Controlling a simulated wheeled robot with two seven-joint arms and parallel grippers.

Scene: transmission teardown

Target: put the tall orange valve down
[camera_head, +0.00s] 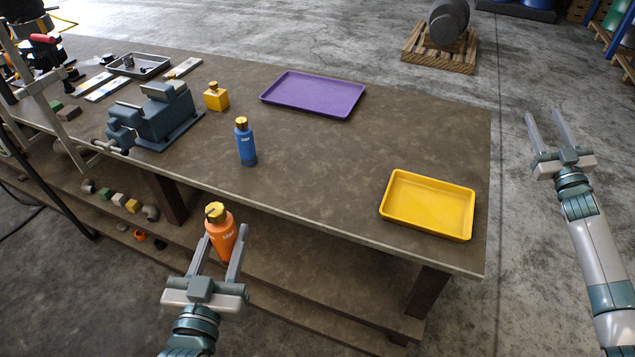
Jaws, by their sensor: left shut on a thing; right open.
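The tall orange valve (222,234) is bottle-shaped with a gold cap and stands nearly upright in the head view, left of centre. My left gripper (222,248) is shut on it, with one finger on each side. The valve is in front of the table's near edge, over the lower shelf in the picture. Its bottom is partly hidden between the fingers. My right gripper (549,118) is open and empty, off the right end of the table over the floor.
The brown table (310,170) holds a blue bottle-shaped valve (246,145), a yellow square bottle (215,98), a purple tray (312,95), an empty yellow tray (428,205) and a blue-grey vise (156,115). The table's middle is clear. Several small parts lie on the lower shelf at left.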

